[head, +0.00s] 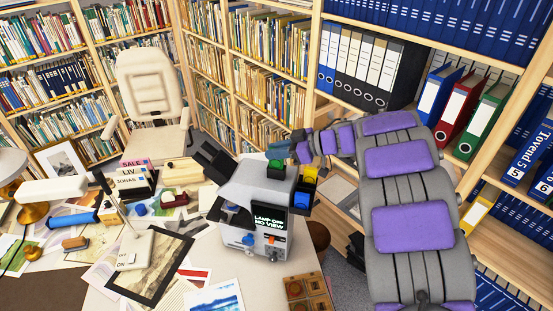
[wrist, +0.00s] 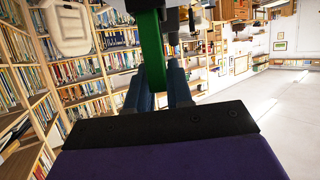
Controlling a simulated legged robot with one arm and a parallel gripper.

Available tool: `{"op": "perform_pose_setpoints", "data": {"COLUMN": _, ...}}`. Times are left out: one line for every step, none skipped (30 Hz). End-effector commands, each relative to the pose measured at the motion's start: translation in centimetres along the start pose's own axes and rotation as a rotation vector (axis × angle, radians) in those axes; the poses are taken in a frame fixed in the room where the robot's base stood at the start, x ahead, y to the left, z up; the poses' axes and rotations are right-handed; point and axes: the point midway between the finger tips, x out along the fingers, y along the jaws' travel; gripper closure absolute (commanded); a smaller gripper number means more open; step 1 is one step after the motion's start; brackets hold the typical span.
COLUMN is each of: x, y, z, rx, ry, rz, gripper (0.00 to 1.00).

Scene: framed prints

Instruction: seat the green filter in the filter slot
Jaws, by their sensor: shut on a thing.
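The green filter (head: 275,168) shows at the top of a grey machine (head: 245,200) in the head view. My gripper (head: 281,152), with blue fingers, reaches it from the upper right. In the wrist view the filter is a tall green band (wrist: 152,50) between the two blue fingers (wrist: 157,92), which are shut on it. The filter slot itself is not clearly visible. I cannot tell whether the filter's lower end is inside the machine or just above it. The machine's screen (head: 268,219) reads "LAMP OFF NO VIEW".
A yellow piece (head: 310,174) and a blue piece (head: 304,189) are at the machine's right side. A wooden tray with round recesses (head: 308,293) lies in front. Prints, including a dark-framed one (head: 150,268), cover the desk at left. Bookshelves (head: 265,40) stand behind.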

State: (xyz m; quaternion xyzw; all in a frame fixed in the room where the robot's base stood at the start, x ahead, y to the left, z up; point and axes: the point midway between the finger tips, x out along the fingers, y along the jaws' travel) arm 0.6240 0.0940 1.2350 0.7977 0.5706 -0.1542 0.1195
Motion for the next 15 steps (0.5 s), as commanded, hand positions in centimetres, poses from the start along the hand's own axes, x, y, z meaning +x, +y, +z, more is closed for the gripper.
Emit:
{"op": "perform_pose_setpoints", "data": {"x": 0.4, "y": 0.0, "z": 0.8, "rx": 0.003, "ry": 0.001, "rz": -0.001, "gripper": 1.0}}
{"op": "perform_pose_setpoints", "data": {"x": 0.5, "y": 0.0, "z": 1.2, "rx": 0.002, "ry": 0.0, "rz": -0.001, "gripper": 1.0}}
{"op": "perform_pose_setpoints", "data": {"x": 0.8, "y": 0.0, "z": 1.8, "rx": 0.002, "ry": 0.0, "rz": -0.001, "gripper": 1.0}}
{"op": "perform_pose_setpoints", "data": {"x": 0.9, "y": -0.1, "z": 2.1, "rx": 0.003, "ry": 0.0, "rz": -0.001, "gripper": 1.0}}
{"op": "perform_pose_setpoints", "data": {"x": 1.1, "y": -0.1, "z": 2.4, "rx": 0.002, "ry": 0.0, "rz": -0.001, "gripper": 1.0}}
{"op": "perform_pose_setpoints", "data": {"x": 1.2, "y": -0.1, "z": 2.6, "rx": 0.001, "ry": -0.001, "rz": -0.001, "gripper": 1.0}}
{"op": "perform_pose_setpoints", "data": {"x": 1.2, "y": -0.1, "z": 2.7, "rx": 0.0, "ry": -0.001, "rz": -0.001, "gripper": 1.0}}
{"op": "perform_pose_setpoints", "data": {"x": 1.1, "y": -0.1, "z": 2.7, "rx": 0.0, "ry": -0.001, "rz": -0.001, "gripper": 1.0}}
{"op": "perform_pose_setpoints", "data": {"x": 1.1, "y": -0.1, "z": 2.6, "rx": -0.001, "ry": -0.001, "rz": -0.001, "gripper": 1.0}}
{"op": "perform_pose_setpoints", "data": {"x": 1.1, "y": -0.1, "z": 2.6, "rx": -0.001, "ry": -0.002, "rz": -0.001, "gripper": 1.0}}
{"op": "perform_pose_setpoints", "data": {"x": 1.1, "y": -0.1, "z": 2.6, "rx": -0.001, "ry": -0.002, "rz": -0.001, "gripper": 1.0}}
{"op": "perform_pose_setpoints", "data": {"x": 1.1, "y": -0.1, "z": 2.6, "rx": -0.001, "ry": -0.001, "rz": -0.001, "gripper": 1.0}}
{"op": "perform_pose_setpoints", "data": {"x": 1.1, "y": -0.1, "z": 2.6, "rx": 0.0, "ry": -0.001, "rz": -0.001, "gripper": 1.0}}
{"op": "perform_pose_setpoints", "data": {"x": 1.1, "y": -0.1, "z": 2.6, "rx": 0.0, "ry": -0.001, "rz": -0.001, "gripper": 1.0}}
{"op": "perform_pose_setpoints", "data": {"x": 1.1, "y": -0.1, "z": 2.7, "rx": 0.0, "ry": -0.001, "rz": -0.001, "gripper": 1.0}}
